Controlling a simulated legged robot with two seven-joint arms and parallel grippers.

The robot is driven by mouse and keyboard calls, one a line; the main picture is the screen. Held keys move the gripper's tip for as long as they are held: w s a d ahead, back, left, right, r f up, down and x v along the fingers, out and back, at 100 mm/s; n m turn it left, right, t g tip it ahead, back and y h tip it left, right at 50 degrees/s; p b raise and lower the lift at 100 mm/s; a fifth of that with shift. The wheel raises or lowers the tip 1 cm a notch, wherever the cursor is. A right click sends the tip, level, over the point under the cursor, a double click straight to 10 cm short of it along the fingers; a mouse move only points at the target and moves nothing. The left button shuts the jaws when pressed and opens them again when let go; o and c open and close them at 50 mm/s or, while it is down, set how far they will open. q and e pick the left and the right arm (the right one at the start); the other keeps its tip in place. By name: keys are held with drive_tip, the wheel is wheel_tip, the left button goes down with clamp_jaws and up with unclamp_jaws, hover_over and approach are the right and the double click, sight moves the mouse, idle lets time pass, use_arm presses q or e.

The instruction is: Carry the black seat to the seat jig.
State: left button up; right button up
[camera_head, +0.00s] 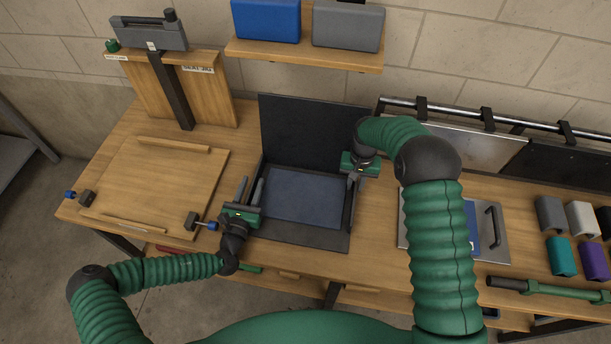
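The black seat (312,130) stands on the middle of the wooden bench, with an upright back panel, low side walls and a dark blue-grey pad (302,196). The seat jig (152,182) is the wooden board with rails at the left, with a labelled upright behind it. My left gripper (250,190) is at the seat's left side wall, its two fingers visibly apart. I cannot tell whether it touches the wall. My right gripper (355,180) points down at the seat's right side wall. Its fingertips are small and partly hidden, so its grip is unclear.
A clamp head (150,35) on a dark post stands behind the jig. A shelf (300,50) holds blue and grey boxes. A metal plate (490,235) and coloured blocks (561,257) lie at the right.

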use_arm(q)
drive_tip(key=shift+c, duration=0.2)
drive_tip(key=c, duration=0.5)
use_arm(e)
clamp_jaws()
use_arm(q)
clamp_jaws()
drive_tip(key=shift+d, duration=0.1)
drive_tip(key=shift+r, duration=0.1)
use_arm(e)
drive_tip(key=shift+r, duration=0.1)
